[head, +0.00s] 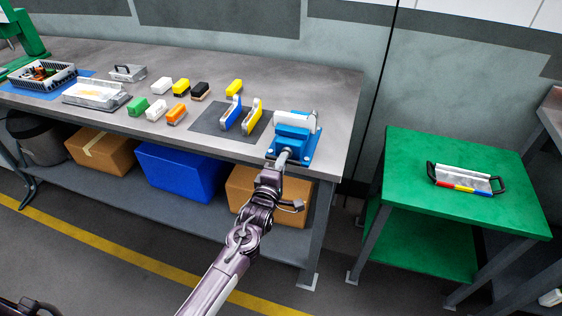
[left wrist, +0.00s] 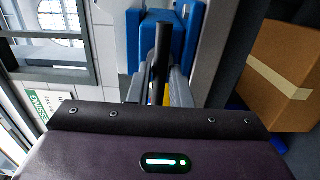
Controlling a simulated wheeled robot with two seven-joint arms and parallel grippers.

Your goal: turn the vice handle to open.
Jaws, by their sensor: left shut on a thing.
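The blue vice (head: 291,133) is fixed at the front right corner of the grey workbench, and a white roll-like part lies across its top. It also shows in the left wrist view (left wrist: 133,42), behind the fingers. The vice handle, a dark bar (left wrist: 162,45), stands upright in the left wrist view between the grey fingers. My left gripper (head: 282,160) is at the vice's front and is shut on the handle. In the head view the gripper hides most of the handle.
On the workbench (head: 335,85), several coloured blocks, a dark mat (head: 208,121) with blue and yellow holders, and trays stand left of the vice. Boxes sit on the shelf below. A green table (head: 400,150) with a handled tray (head: 465,181) stands right, across a gap.

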